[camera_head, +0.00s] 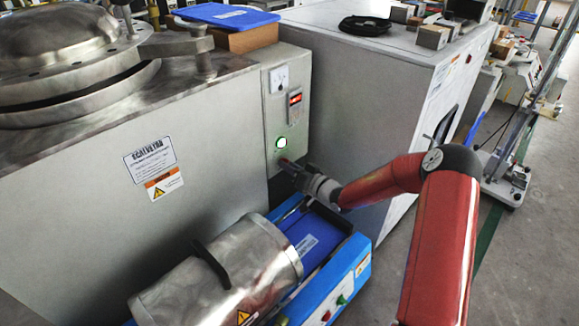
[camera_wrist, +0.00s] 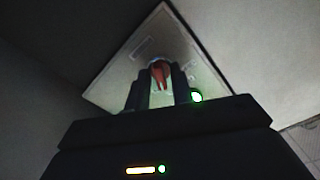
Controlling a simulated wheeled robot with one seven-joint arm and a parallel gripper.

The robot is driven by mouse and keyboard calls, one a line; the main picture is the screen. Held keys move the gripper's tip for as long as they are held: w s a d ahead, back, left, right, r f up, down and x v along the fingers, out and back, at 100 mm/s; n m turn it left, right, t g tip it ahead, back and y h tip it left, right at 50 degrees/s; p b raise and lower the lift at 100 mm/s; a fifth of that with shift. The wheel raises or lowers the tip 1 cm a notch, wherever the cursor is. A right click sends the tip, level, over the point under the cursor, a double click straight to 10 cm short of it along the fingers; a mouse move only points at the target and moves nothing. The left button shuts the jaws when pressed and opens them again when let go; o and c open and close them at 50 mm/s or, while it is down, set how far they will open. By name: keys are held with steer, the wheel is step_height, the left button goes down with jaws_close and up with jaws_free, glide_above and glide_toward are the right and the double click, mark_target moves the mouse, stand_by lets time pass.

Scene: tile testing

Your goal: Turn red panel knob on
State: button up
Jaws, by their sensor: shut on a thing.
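The red panel knob (camera_wrist: 160,73) sits low on the pale control panel (camera_wrist: 117,88) in the wrist view. My gripper (camera_wrist: 160,92) is shut on the knob, with a dark finger on each side of it. The knob's pointed handle runs roughly up and down in that view. In the head view my gripper (camera_head: 290,168) reaches the lower part of the panel (camera_head: 285,103), and its fingers mostly hide the knob. A round lamp (camera_head: 282,142) just above is lit, white with a green rim. It also glows green in the wrist view (camera_wrist: 196,97).
A steel cylinder (camera_head: 225,270) and a blue machine (camera_head: 345,285) stand below my gripper. A large white cabinet (camera_head: 375,95) is close on the right.

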stand_by(0.4)
steer(key=o, duration=0.7)
steer(key=shift+d, duration=0.1)
steer(key=v, duration=0.7)
steer(key=shift+s+d, duration=0.3)
